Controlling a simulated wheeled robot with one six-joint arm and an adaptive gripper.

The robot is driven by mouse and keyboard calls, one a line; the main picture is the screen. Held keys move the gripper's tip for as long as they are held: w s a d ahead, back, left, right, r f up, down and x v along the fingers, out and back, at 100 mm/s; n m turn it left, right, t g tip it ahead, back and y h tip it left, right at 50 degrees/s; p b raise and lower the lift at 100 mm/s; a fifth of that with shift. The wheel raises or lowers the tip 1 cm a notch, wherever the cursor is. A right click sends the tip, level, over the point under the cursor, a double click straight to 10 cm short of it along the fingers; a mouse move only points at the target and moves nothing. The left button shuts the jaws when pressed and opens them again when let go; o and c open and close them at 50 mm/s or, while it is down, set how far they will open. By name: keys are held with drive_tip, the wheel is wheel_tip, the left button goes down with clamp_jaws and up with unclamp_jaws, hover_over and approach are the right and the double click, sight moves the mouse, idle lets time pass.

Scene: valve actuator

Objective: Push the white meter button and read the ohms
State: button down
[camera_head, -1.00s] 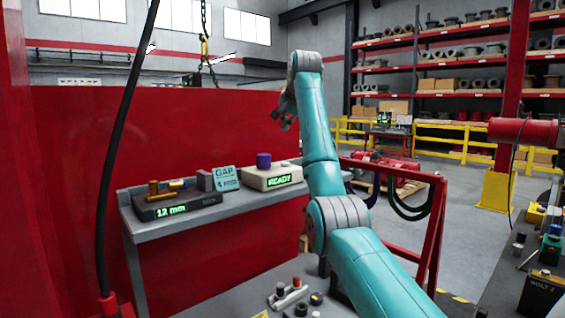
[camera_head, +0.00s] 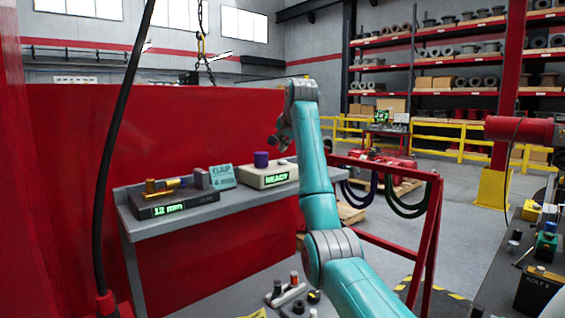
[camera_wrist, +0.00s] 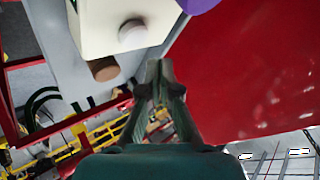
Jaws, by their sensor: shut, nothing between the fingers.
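The meter (camera_head: 268,177) is a cream box on the grey shelf, with a green display reading READY. Its white button (camera_head: 283,162) is a small round knob on top, beside a purple cylinder (camera_head: 261,159). In the wrist view the meter (camera_wrist: 95,22) is at the top, with the white button (camera_wrist: 132,33) and the purple cylinder (camera_wrist: 197,4) at the edge. My gripper (camera_head: 281,143) hangs above the meter near the button. In the wrist view my gripper (camera_wrist: 160,72) is shut and empty, its tips apart from the button in the picture.
A dark gauge (camera_head: 178,203) reading 12 mm and a blue GAP card (camera_head: 222,176) sit left of the meter on the shelf (camera_head: 225,208). A red panel (camera_head: 150,125) stands behind. A brown cylinder (camera_wrist: 103,68) lies beside the meter in the wrist view.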

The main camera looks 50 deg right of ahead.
sight(283, 161)
drive_tip(key=shift+f, duration=0.75)
drive_tip(key=shift+f, duration=0.15)
idle(0.8)
drive_tip(key=shift+f, duration=0.3)
drive_tip(key=shift+f, duration=0.45)
idle(1.0)
drive_tip(key=shift+r, duration=0.9)
drive_tip(key=shift+r, duration=2.5)
